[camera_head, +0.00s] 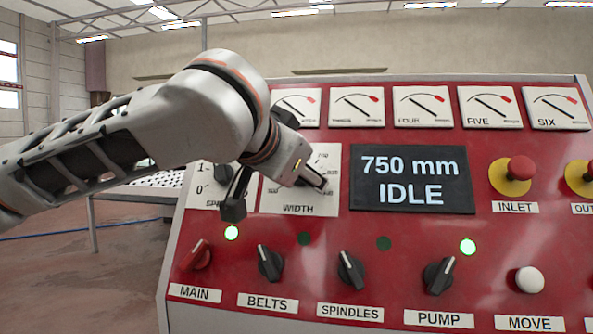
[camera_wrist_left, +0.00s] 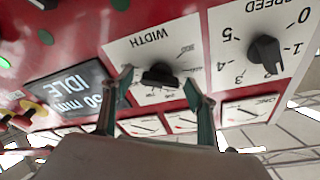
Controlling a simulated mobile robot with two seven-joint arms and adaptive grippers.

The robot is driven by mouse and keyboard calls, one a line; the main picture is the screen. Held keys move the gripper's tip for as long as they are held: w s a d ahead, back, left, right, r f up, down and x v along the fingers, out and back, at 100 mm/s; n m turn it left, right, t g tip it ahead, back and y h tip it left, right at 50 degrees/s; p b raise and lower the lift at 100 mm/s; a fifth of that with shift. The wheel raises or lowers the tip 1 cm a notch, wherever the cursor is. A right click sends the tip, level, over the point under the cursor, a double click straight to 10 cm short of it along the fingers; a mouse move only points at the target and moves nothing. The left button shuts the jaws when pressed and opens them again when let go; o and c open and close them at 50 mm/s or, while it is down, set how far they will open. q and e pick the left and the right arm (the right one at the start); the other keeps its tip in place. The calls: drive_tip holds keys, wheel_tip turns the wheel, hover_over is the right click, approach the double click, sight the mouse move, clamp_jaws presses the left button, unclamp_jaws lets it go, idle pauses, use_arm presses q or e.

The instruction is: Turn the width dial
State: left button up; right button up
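The width dial (camera_wrist_left: 160,76) is a black knob on a white scale plate marked WIDTH (camera_head: 297,208). In the head view my left gripper and wrist cover most of the knob. My left gripper (camera_head: 277,196) is in front of that plate. In the left wrist view the gripper (camera_wrist_left: 155,92) is open, one finger on each side of the knob, with a visible gap on both sides. Whether the fingertips reach the knob's depth is unclear. The display (camera_head: 411,180) reads 750 mm and IDLE. My right gripper is not in view.
The speed dial (camera_wrist_left: 265,54) is beside the width plate. Below are the red MAIN switch (camera_head: 195,255), the black BELTS switch (camera_head: 270,263), and other switches. A red INLET button (camera_head: 520,168) is right of the display. Gauges (camera_head: 421,107) line the panel's top.

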use_arm(q)
drive_tip(key=v, duration=1.2)
idle(0.3)
